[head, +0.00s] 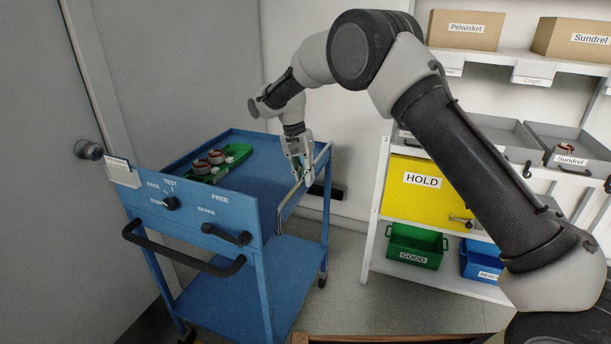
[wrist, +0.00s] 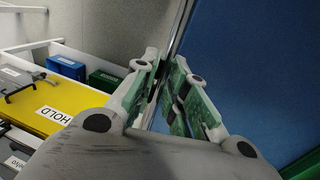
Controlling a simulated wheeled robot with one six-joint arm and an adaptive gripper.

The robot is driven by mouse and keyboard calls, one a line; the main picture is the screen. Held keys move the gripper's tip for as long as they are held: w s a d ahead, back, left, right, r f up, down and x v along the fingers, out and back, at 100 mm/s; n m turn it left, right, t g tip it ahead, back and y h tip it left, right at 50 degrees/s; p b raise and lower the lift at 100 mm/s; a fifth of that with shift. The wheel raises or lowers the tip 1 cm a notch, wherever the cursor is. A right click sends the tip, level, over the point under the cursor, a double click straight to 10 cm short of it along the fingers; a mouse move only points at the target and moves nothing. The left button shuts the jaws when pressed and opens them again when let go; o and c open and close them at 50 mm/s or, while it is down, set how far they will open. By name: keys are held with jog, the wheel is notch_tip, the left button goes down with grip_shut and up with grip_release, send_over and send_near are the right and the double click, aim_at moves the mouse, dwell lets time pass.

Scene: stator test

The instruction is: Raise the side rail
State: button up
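The blue cart (head: 243,217) stands left of centre in the head view. Its side rail (head: 288,200) is a thin metal bar along the cart's right side, close to the tray edge; its exact height against that edge is hard to tell. My gripper (head: 302,176) points down at the rail's far half. In the wrist view the bar (wrist: 182,32) runs down between the green-padded fingertips (wrist: 167,78). The fingers are close together, one on each side of the bar, and look shut on it. The fingers hide the part of the bar between them.
A green tray (head: 228,167) with red-and-metal parts sits on the cart top. The cart's front has a knob (head: 171,204), a brake lever (head: 227,234) and a black handle (head: 180,258). A white shelf with a yellow HOLD box (head: 425,200) and bins stands at the right.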

jog(key=shift+o, duration=1)
jog(key=v, duration=1.2)
